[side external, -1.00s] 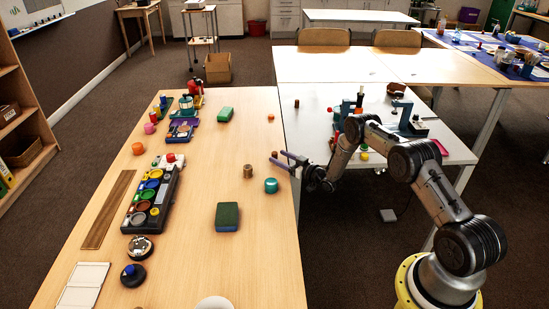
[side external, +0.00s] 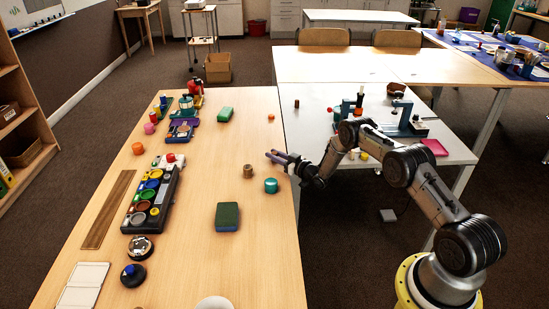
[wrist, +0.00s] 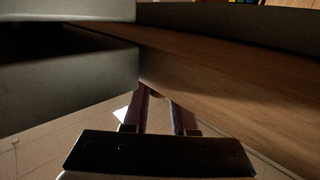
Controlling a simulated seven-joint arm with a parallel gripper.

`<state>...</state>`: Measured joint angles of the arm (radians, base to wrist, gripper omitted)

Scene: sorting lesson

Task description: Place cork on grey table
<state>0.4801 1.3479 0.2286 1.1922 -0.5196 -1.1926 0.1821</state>
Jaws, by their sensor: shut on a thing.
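My gripper (side external: 274,156) is at the right edge of the wooden table in the side view, with its purple fingers pointing left. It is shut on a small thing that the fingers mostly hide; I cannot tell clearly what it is. The fingers also show in the wrist view (wrist: 165,105), with a dark brownish patch between them. A brown cork-like cylinder (side external: 248,171) stands upright on the wooden table (side external: 180,255), just left of the fingertips and apart from them. The light grey table (side external: 455,150) is to the right, behind my arm.
A teal device (side external: 405,115) and a pink tray (side external: 435,147) are on the grey table. A gap separates my base from the wooden table.

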